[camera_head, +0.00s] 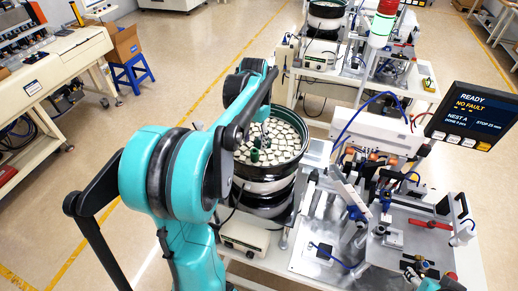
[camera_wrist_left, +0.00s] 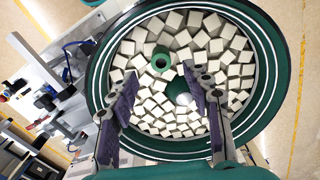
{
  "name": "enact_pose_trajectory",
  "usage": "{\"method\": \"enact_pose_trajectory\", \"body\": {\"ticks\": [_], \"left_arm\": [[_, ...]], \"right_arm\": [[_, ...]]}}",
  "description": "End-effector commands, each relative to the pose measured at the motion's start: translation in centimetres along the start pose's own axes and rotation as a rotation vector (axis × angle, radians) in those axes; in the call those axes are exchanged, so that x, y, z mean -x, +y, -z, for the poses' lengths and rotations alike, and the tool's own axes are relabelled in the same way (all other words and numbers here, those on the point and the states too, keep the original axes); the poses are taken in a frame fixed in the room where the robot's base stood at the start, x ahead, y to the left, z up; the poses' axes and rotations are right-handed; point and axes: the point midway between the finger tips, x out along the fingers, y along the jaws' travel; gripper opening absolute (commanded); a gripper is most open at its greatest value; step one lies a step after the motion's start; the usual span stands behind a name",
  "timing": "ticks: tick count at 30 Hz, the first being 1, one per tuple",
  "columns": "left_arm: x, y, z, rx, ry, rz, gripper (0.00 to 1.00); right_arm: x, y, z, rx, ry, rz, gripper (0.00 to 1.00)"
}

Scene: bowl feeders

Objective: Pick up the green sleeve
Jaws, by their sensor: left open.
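The green sleeve (camera_wrist_left: 161,60) is a short ring with an open hole. It sits among white cubes in the round bowl feeder (camera_wrist_left: 92,75), in the upper middle of the left wrist view. My left gripper (camera_wrist_left: 160,71) is open above the bowl. The sleeve appears between and just beyond its two fingertips, with gaps on both sides. In the head view the left gripper (camera_head: 262,141) is over the bowl, partly hidden by my arm, and a small dark green shape shows below it. Teal and black parts at the lower right look like my right gripper (camera_head: 430,279), cut off by the edge.
Many white cubes (camera_wrist_left: 215,45) surround the sleeve. A bare green patch (camera_wrist_left: 178,87) shows in the bowl's middle. The bowl's raised rim encloses them. To its right stand a metal fixture table (camera_head: 420,240) and a screen (camera_head: 472,114) reading READY, NO FAULT.

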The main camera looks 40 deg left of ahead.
Motion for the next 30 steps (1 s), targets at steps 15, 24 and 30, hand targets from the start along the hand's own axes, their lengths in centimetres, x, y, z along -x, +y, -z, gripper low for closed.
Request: {"method": "enact_pose_trajectory", "body": {"ticks": [15,24,30], "left_arm": [[-6.3,-0.2,0.1,0.000,0.001,0.000,0.49],[-6.3,-0.1,0.1,0.001,0.001,0.000,0.25],[-6.3,-0.1,0.1,0.000,0.001,0.000,0.10]], "right_arm": [[0.9,0.0,0.6,0.000,0.000,0.000,0.46],[0.9,0.0,0.6,0.000,0.000,0.000,0.46],[0.9,0.0,0.6,0.000,0.000,0.000,0.46]]}}
